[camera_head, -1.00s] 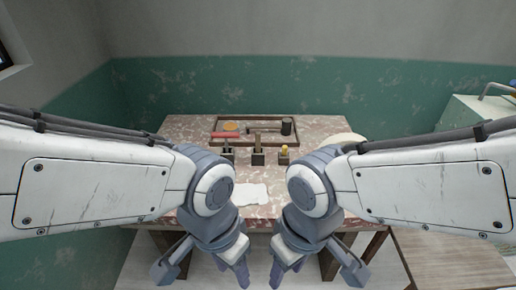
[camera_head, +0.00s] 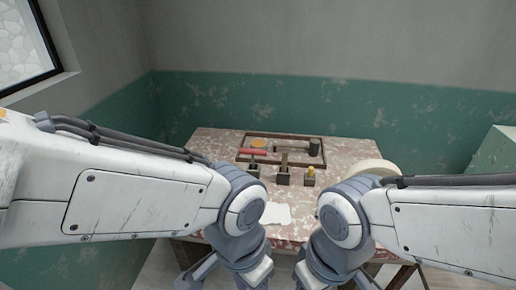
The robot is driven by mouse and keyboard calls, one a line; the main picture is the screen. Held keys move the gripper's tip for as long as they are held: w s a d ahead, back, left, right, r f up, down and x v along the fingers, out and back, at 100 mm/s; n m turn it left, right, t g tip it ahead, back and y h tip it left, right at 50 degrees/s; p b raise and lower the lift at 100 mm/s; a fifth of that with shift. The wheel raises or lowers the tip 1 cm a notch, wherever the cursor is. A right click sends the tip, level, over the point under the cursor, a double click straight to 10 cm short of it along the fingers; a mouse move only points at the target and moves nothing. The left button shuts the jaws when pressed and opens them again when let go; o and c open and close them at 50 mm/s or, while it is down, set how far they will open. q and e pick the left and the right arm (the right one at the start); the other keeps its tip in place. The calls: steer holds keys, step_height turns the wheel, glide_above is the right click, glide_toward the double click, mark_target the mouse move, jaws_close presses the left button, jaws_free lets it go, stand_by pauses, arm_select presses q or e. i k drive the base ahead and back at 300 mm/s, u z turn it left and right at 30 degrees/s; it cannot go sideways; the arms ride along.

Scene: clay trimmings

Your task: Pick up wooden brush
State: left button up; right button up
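On the table, the middle of three small dark blocks holds an upright brown wooden piece (camera_head: 284,160). It may be the wooden brush, but it is too small to be sure. The left block (camera_head: 253,169) has a thin dark piece standing in it, and the right block (camera_head: 310,178) has a yellow-topped piece. My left gripper (camera_head: 228,281) and my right gripper (camera_head: 310,280) hang low at the near side of the table, apart from these pieces. Their fingertips are cut off by the bottom edge, so their opening is hidden.
A dark-framed tray (camera_head: 244,139) at the back of the table holds an orange disc (camera_head: 257,143), a red bar (camera_head: 252,151) and a dark-headed tool (camera_head: 314,147). A white sheet (camera_head: 276,214) lies in front. A pale round object (camera_head: 370,169) is at right.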

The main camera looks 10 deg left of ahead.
mark_target(285, 154)
steer(key=u, duration=0.05)
steer(key=i, duration=1.25)
steer(key=z, duration=0.45)
